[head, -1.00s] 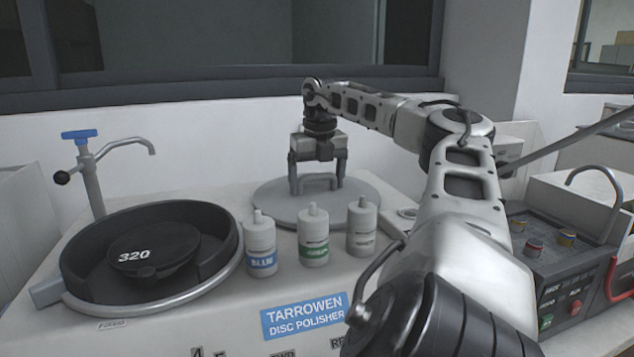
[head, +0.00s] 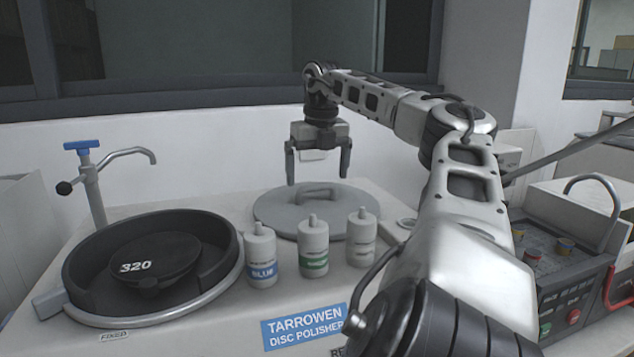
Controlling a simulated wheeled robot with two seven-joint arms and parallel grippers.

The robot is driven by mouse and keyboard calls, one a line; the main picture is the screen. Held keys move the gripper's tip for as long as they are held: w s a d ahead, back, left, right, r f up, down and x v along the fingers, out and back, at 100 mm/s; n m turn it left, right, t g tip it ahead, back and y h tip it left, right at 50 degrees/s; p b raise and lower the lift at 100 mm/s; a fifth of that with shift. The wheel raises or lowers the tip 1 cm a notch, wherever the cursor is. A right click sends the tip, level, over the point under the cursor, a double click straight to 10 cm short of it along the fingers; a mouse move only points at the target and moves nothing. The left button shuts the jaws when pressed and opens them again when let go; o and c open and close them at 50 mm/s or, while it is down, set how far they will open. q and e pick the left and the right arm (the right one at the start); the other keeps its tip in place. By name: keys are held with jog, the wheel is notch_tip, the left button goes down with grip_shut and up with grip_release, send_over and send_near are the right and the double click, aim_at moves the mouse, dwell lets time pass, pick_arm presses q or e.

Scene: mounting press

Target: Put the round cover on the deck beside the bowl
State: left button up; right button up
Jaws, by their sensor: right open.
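The round cover (head: 275,206) is a grey disc with a raised bar handle (head: 316,192). It lies flat on the deck (head: 208,205) of the polisher, to the right of the bowl (head: 214,283) and behind the bottles. The bowl is uncovered and shows a black disc marked 320 (head: 160,262) inside. My right gripper (head: 318,181) is above the cover with its fingers pointing down and spread apart. It is empty, and the handle is below and between the fingertips. My left gripper is not in view.
Three white bottles stand in front of the cover: blue-labelled (head: 261,257), green-labelled (head: 313,250) and grey-labelled (head: 361,240). A tap with a blue handle (head: 82,146) rises behind the bowl. A control box (head: 560,290) stands at the right.

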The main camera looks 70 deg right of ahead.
notch_tip(320, 180, up, 8)
jog(key=p, duration=0.1)
jog(key=shift+s+a+f, duration=0.25)
jog(key=shift+s+a, duration=0.05)
jog(key=shift+a, duration=0.1)
